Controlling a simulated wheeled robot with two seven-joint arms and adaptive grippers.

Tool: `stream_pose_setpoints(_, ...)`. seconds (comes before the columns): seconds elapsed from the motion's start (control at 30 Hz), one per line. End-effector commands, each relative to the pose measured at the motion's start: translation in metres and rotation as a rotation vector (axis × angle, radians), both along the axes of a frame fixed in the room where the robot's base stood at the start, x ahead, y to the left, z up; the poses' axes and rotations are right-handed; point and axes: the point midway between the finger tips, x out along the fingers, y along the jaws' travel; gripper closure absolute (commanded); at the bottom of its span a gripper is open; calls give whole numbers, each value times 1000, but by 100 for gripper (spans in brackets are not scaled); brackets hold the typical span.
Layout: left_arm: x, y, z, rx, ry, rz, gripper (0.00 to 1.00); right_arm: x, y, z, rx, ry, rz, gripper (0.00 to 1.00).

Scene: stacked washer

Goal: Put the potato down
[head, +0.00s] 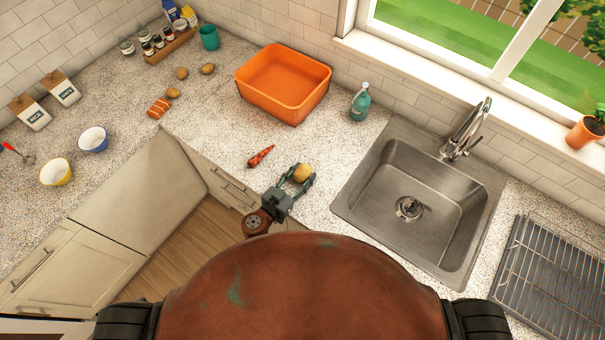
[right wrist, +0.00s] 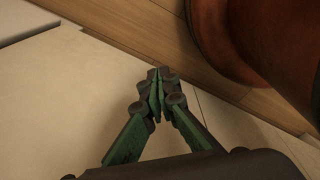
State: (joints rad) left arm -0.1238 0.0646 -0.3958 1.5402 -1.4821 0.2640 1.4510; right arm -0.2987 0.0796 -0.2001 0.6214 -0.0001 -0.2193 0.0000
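My left gripper (head: 302,174) is over the counter's front edge, left of the sink. Its two fingers are closed on either side of a yellow-brown potato (head: 301,172). I cannot tell from this angle whether the potato touches the counter. My right gripper (right wrist: 157,82) shows in the right wrist view with its fingertips together and nothing between them. It is in front of the pale cabinet fronts, above the wooden floor.
An orange tub (head: 284,86) and a teal soap bottle (head: 360,102) stand behind. The steel sink (head: 418,198) is to the right. Several brown lumps and two bowls are farther left.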

Motion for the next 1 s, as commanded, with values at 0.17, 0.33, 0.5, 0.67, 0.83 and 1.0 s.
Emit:
stream_pose_setpoints(0.17, 0, 0, 0, 0, 0, 0, 45, -2, 0, 0, 0, 2, -1, 100)
stream_pose_setpoints(0.33, 0, 0, 0, 1, -1, 0, 45, -3, 0, 0, 0, 4, -1, 100)
stream_pose_setpoints(0.5, 0, 0, -1, 2, -2, 0, 45, -3, 0, -3, -1, 5, -1, 100)
stream_pose_setpoints(0.67, -11, 8, 1, 2, 3, 1, 45, -4, 0, -4, 0, 6, -1, 100)
stream_pose_setpoints(0.83, -36, 25, 14, 3, 0, 0, 45, -3, 0, 7, 1, 4, -1, 100)
stream_pose_setpoints(1.0, -55, 38, 18, 1, 1, 1, 45, -3, 1, 8, 1, 4, -1, 100)
